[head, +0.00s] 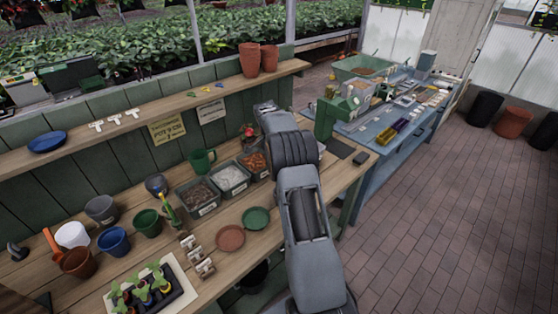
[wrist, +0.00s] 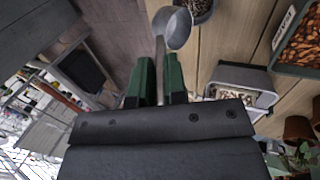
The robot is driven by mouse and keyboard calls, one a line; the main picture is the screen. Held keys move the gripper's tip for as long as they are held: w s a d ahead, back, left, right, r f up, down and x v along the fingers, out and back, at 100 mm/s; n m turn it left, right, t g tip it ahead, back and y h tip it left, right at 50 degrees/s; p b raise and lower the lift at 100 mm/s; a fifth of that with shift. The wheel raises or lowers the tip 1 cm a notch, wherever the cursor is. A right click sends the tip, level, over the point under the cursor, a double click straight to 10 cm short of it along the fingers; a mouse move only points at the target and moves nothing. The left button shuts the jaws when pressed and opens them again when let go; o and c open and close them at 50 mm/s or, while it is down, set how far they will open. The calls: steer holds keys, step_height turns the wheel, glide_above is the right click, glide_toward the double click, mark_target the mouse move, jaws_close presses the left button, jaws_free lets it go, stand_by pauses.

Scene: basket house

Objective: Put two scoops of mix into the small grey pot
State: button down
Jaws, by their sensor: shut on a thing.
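In the wrist view my gripper (wrist: 160,70) has its green fingers shut on the handle of a grey scoop (wrist: 173,28). The scoop's round bowl points away from the fingers, and I see no mix in it. Beside the bowl, at the top edge, is a round grey vessel with dark contents (wrist: 203,8), partly cut off; I cannot tell whether it is a pot. In the head view a grey pot (head: 102,209) stands upright at the bench's left. The tub of dark mix (head: 199,196) stands mid-bench. My arm hides the gripper and scoop there.
A tub of white grains (head: 231,178) and a tub of orange bark (head: 254,163) stand beside the dark mix. White (head: 72,235), blue (head: 114,241) and green (head: 148,223) pots and a seedling tray (head: 180,302) crowd the left. Two saucers (head: 230,238) lie in front.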

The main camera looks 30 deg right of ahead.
steer(key=s+d+r+t+y+b, duration=0.1)
steer(key=s+r+t+b, duration=0.3)
steer(key=s+t+b, duration=0.3)
steer(key=b, duration=0.2)
steer(key=shift+d+r+t+b, duration=0.15)
steer(key=shift+r+t+b, duration=0.15)
steer(key=shift+b, duration=0.1)
steer(key=shift+w, duration=0.1)
stand_by(0.4)
